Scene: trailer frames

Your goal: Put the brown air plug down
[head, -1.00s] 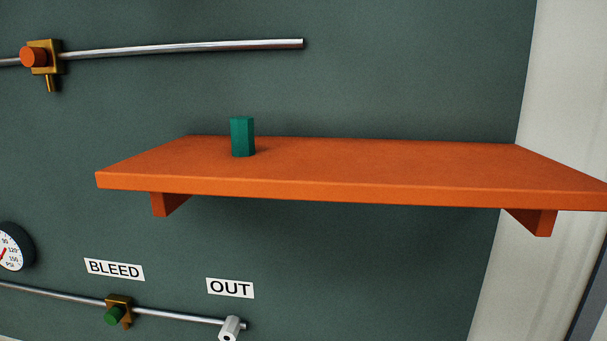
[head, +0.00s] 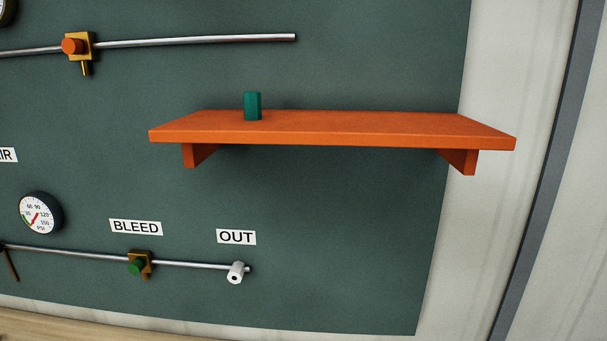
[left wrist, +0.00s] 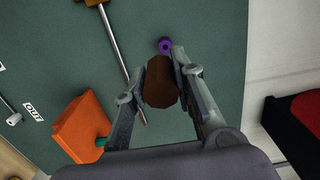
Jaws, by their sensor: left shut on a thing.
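In the left wrist view, the brown air plug (left wrist: 161,84) is held between the two fingers of my left gripper (left wrist: 160,80). The wall panel lies behind it, and the plug looks clear of any surface. My left gripper is not in the head view, and no right gripper shows in either view. The orange shelf (head: 330,127) is on the dark green panel, with a teal green plug (head: 252,106) standing upright on its left part. The shelf also shows in the left wrist view (left wrist: 80,127), at the lower left.
A metal pipe (head: 200,41) with an orange-knobbed valve (head: 76,47) runs above the shelf. A lower pipe (head: 195,264) ends at a white fitting (head: 236,272) under OUT. A purple round part (left wrist: 165,45) is beyond my fingers. The shelf's middle and right are clear.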

